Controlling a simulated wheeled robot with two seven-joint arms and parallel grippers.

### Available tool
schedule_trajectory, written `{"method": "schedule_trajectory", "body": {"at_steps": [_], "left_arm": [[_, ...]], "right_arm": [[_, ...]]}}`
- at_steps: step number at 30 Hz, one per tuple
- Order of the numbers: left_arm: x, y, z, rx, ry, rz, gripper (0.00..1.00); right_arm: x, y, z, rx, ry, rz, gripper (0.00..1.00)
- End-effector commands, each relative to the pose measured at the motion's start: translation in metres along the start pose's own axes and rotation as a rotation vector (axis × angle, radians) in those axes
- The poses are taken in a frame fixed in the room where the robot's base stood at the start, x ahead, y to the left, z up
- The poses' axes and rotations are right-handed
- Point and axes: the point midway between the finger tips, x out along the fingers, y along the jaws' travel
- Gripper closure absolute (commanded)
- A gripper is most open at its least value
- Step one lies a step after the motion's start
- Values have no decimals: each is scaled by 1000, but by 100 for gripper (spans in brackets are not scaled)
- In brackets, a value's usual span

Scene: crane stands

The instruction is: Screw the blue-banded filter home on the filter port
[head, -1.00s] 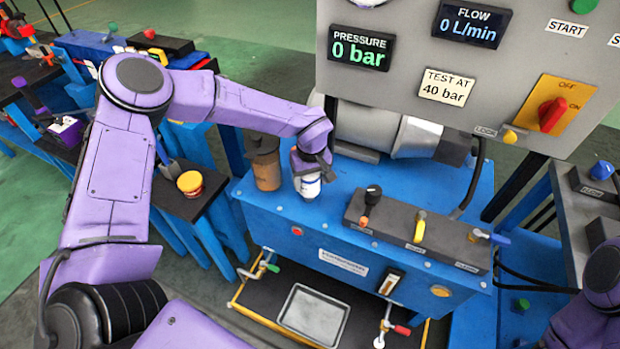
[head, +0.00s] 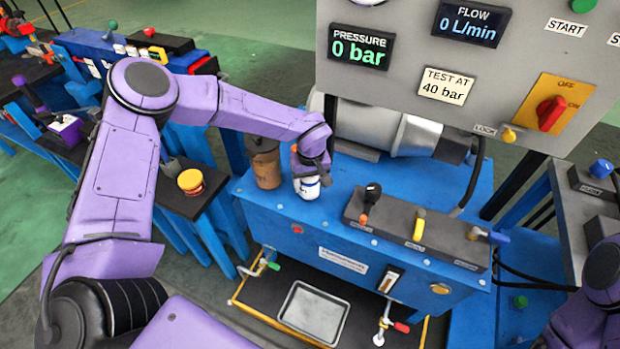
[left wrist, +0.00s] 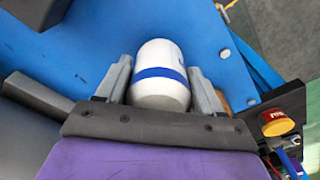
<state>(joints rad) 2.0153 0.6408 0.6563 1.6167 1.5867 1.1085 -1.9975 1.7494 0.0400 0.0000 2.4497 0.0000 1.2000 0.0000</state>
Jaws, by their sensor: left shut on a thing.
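The white filter with a blue band (head: 308,188) stands upright at the top left of the blue power unit (head: 265,215). In the left wrist view the filter (left wrist: 160,88) sits between the two grey fingers. My left gripper (head: 309,174) is shut on it from above and behind. The filter port is hidden beneath the filter, and I cannot tell how far the filter is seated. My right arm shows only in part at the right edge of the head view, and its gripper is not in view.
A brown cylinder (head: 266,168) with a dark top stands close left of the filter. A valve block with levers (head: 415,228) lies to the right. A yellow-and-red tin (head: 190,182) stands on a dark side table. A grey tray (head: 313,312) lies below in front.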

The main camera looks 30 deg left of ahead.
Motion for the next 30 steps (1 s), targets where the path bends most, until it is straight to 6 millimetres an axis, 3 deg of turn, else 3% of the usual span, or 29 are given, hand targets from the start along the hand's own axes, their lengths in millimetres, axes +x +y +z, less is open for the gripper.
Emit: {"method": "schedule_trajectory", "body": {"at_steps": [1, 9, 22, 30], "left_arm": [[-8, 0, -1, 42, 0, 4, 72], [-7, -2, -1, 310, 0, 24, 72], [-4, -2, -2, 399, 1, 31, 72], [-5, -4, -3, 764, -1, 56, 72]], "right_arm": [[-14, 1, -6, 0, 0, 0, 57], [-41, 4, -17, 0, 0, 0, 57], [-45, 4, -19, 0, 0, 0, 57], [-71, 6, -30, 0, 0, 0, 57]]}}
